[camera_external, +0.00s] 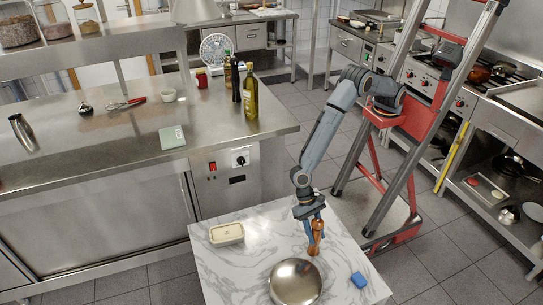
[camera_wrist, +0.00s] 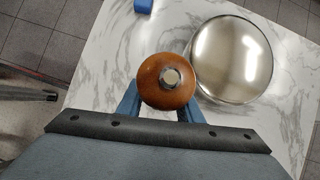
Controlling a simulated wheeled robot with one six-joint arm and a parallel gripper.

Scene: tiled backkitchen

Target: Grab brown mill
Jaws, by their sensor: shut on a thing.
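The brown mill (camera_external: 317,238) is upright at the marble-topped table (camera_external: 244,266), just behind the steel bowl. My gripper (camera_external: 313,226) points down over the table and is shut on the mill, with blue fingers on either side of it. In the wrist view the mill's round brown top with a metal knob (camera_wrist: 167,88) shows between the fingers. The mill's lower part is hidden in the wrist view, and I cannot tell whether its base touches the table.
A steel bowl (camera_external: 295,284) stands close to the mill. A blue block (camera_external: 359,280) lies right of the bowl, and a cream dish (camera_external: 227,234) is at the left. A steel counter (camera_external: 120,150) with bottles (camera_external: 250,97) stands behind. The marble between dish and mill is clear.

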